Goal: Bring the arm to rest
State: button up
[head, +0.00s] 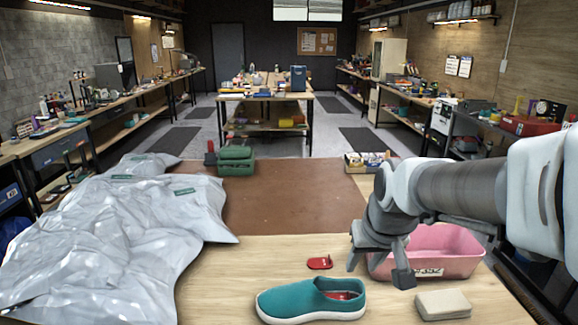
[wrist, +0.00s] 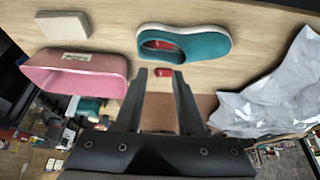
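My gripper (head: 378,275) hangs above the table at the right, in front of the pink bin in the head view. Its two fingers (wrist: 158,100) are spread apart in the wrist view, with nothing between them. A teal slip-on sneaker (head: 305,301) with a white sole stands at the table's near edge, left of my gripper. It also shows in the wrist view (wrist: 205,46), with something red inside it.
A pink bin (head: 440,247), a beige block (head: 443,304) and a small red item (head: 320,263) are on the wooden table. Grey plastic bags (head: 110,240) cover the left. A brown mat (head: 290,195), a green box (head: 236,160) and a small tray (head: 365,168) lie farther back.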

jog(key=s+a+r, duration=0.1)
jog(key=s+r, duration=0.1)
jog(key=s, duration=1.3)
jog(key=shift+a+r+t, duration=0.3)
jog(key=shift+t, duration=0.1)
